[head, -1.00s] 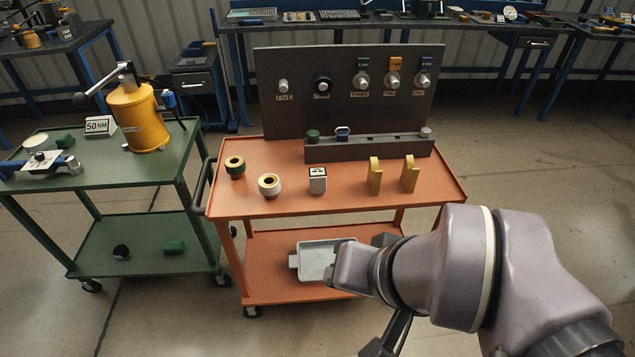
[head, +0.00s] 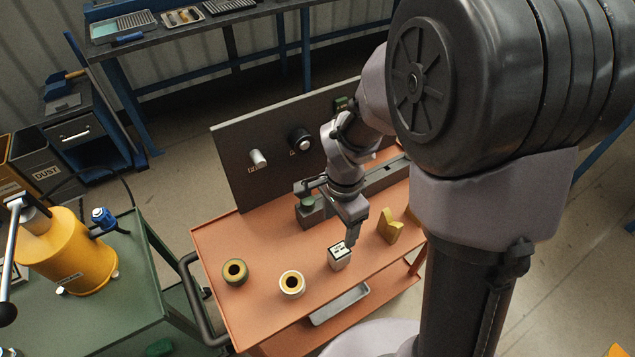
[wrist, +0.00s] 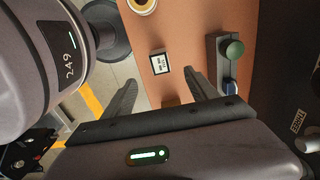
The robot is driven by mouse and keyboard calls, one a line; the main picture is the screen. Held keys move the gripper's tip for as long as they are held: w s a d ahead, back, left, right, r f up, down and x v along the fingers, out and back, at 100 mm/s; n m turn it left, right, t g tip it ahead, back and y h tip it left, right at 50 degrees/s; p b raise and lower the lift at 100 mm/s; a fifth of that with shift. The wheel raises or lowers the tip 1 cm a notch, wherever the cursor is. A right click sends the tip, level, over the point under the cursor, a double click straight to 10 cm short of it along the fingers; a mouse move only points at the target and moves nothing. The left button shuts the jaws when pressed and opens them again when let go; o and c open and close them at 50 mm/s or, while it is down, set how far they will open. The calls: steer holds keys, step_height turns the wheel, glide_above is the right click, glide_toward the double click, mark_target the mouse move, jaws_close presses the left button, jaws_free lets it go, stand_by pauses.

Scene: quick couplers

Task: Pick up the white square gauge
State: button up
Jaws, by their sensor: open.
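The white square gauge (head: 339,256) is a small white block with a black-framed label on top. It stands upright on the orange cart top (head: 222,240). In the wrist view the gauge (wrist: 160,63) shows just past my fingertips, between their lines, with nothing touching it. My gripper (wrist: 160,78) is open and empty, its two dark fingers spread wide. In the head view my gripper (head: 350,232) hangs just above and behind the gauge; its fingers are partly hidden by its own body.
A white ring (head: 292,284) and a dark green ring (head: 235,271) stand left of the gauge. A yellow block (head: 389,228) stands to its right. Behind is a dark rail (wrist: 213,62) with a green knob (wrist: 232,48), close to my right finger. An upright peg panel (head: 235,165) rises behind.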

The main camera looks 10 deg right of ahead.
mark_target(340, 253)
steer(key=f, duration=0.1)
steer(key=f+b, duration=0.1)
steer(key=s+f, duration=0.1)
steer(key=shift+s+d+f+b, duration=0.1)
steer(key=shift+d+b, duration=0.2)
steer(key=shift+d, duration=0.1)
step_height(340, 253, down, 9)
steer(key=b, duration=0.3)
steer(key=f+b, duration=0.1)
steer(key=f, duration=0.1)
steer(key=w+f+b, duration=0.1)
steer(key=f+b, duration=0.1)
steer(key=f, duration=0.1)
steer(key=shift+w+f, duration=0.1)
steer(key=shift+f, duration=0.15)
steer(key=shift+r, duration=0.15)
jaws_close()
